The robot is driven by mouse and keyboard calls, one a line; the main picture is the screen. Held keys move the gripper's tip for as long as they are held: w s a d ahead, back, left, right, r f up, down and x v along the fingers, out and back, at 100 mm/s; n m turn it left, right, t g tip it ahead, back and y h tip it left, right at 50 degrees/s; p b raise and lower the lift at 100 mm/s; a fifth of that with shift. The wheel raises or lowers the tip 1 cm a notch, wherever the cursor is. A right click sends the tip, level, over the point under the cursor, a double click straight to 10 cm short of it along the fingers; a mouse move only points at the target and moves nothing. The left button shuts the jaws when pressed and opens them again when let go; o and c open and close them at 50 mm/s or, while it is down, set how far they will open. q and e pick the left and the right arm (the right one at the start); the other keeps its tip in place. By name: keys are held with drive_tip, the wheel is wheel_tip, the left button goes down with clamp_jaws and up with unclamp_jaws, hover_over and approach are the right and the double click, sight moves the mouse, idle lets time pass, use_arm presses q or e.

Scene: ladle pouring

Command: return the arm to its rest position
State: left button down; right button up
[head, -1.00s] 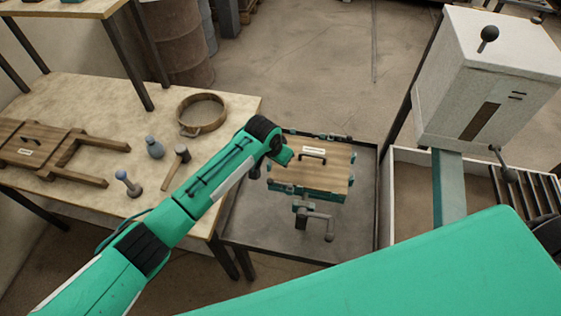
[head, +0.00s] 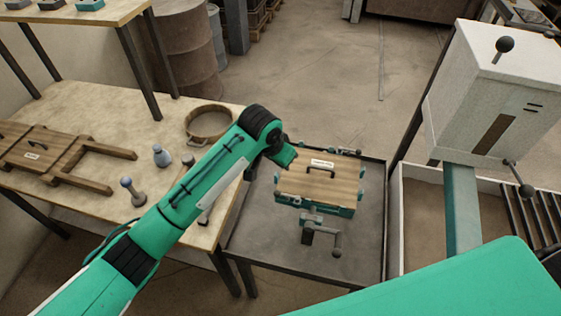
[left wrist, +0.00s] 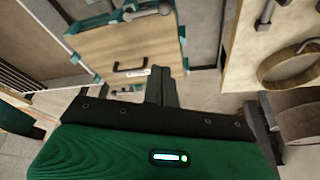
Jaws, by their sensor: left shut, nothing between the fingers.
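My left arm (head: 190,195), green with black joints, reaches in from the lower left of the head view and bends down beside the wooden-topped box. My left gripper (left wrist: 162,90) shows in the left wrist view as dark fingers, shut with nothing between them; its fingertips are not clear in the head view. The box (head: 320,178), with a dark handle and a small label, stands on the grey metal table (head: 265,225). It also shows in the left wrist view (left wrist: 125,45), apparently apart from the fingers. My right gripper is not in view.
A white machine (head: 490,95) stands at the right. A crank clamp (head: 320,236) is in front of the box.

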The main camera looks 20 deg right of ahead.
use_arm(q)
drive_tip(key=s+a+f+n+h, duration=0.1)
drive_tip(key=s+a+f+n, duration=0.25)
drive_tip(key=s+a, duration=0.4)
drive_tip(key=s+a+f+n, duration=0.2)
drive_tip(key=s+a+f, duration=0.35)
drive_tip(key=a, duration=0.35)
drive_tip(key=s+a+n+t+y, duration=0.1)
drive_tip(key=s+a+n+y, duration=0.1)
drive_tip(key=s+a, duration=0.75)
drive_tip(key=s+a+n+y, duration=0.1)
drive_tip(key=s+a+y, duration=0.1)
drive_tip(key=s+a, duration=0.75)
drive_tip(key=w+a+f+g+b, duration=0.1)
drive_tip(key=w+f, duration=0.1)
drive_tip(key=f, duration=1.3)
drive_tip(key=w+a+f, duration=0.1)
drive_tip(key=f, duration=1.3)
drive_tip(key=s+a+f+g+b, duration=0.1)
drive_tip(key=s+a+f, duration=0.2)
drive_tip(key=s+f, duration=1.7)
wheel_tip(320, 180, down, 4)
drive_tip(key=shift+r, duration=0.25)
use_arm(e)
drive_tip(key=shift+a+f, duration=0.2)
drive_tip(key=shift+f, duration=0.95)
